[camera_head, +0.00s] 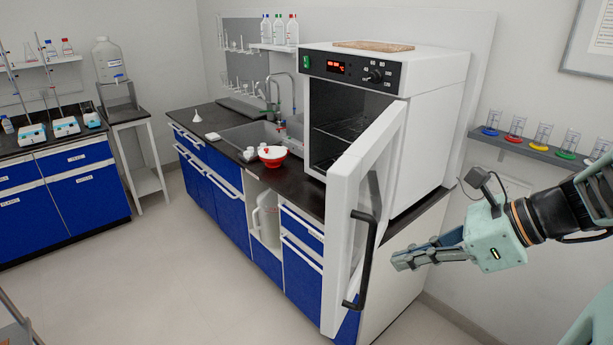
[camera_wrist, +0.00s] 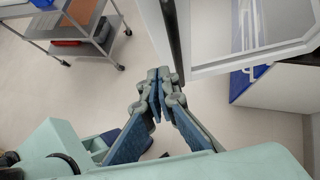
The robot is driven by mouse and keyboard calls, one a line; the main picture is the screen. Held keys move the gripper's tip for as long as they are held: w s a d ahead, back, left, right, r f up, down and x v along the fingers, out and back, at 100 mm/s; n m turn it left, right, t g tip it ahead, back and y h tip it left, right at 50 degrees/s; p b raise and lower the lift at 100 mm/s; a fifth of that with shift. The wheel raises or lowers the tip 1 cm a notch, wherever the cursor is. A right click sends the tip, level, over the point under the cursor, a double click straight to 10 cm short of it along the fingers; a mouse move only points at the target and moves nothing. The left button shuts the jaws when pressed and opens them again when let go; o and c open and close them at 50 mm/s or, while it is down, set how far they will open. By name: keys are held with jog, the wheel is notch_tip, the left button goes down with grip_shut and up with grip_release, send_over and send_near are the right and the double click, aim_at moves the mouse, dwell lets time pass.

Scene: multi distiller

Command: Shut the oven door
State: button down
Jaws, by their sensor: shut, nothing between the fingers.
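The oven (camera_head: 430,115) is a white box with a black control panel and a lit red display, standing on the dark counter. Its door (camera_head: 340,235) is swung wide open toward the viewer, and the dark inside with a wire rack shows. A black bar handle (camera_head: 368,240) is on the door's outer face. My gripper (camera_head: 397,261) is shut and empty, to the right of the door on its handle side. In the wrist view my gripper (camera_wrist: 158,80) points toward the door's edge (camera_wrist: 240,60) and a dark bar; whether they touch I cannot tell.
A red bowl (camera_head: 272,155) and small white cups stand on the counter left of the oven, near the sink (camera_head: 255,133). A shelf with coloured-base cylinders (camera_head: 540,150) is on the right wall. A metal cart (camera_wrist: 85,30) shows in the wrist view.

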aim_at(342, 265)
jog(key=shift+w+a+f+p, duration=0.1)
jog(key=shift+w+a+f, duration=0.6)
jog(key=shift+a, duration=0.5)
jog(key=shift+w+a+f+p, duration=0.15)
jog(key=shift+w+a+f, duration=0.6)
jog(key=shift+a, duration=0.4)
jog(key=shift+w+a+f+p, duration=0.1)
jog(key=shift+w+a+f, duration=0.6)
jog(key=shift+a, duration=0.5)
jog(key=shift+w+r, duration=0.15)
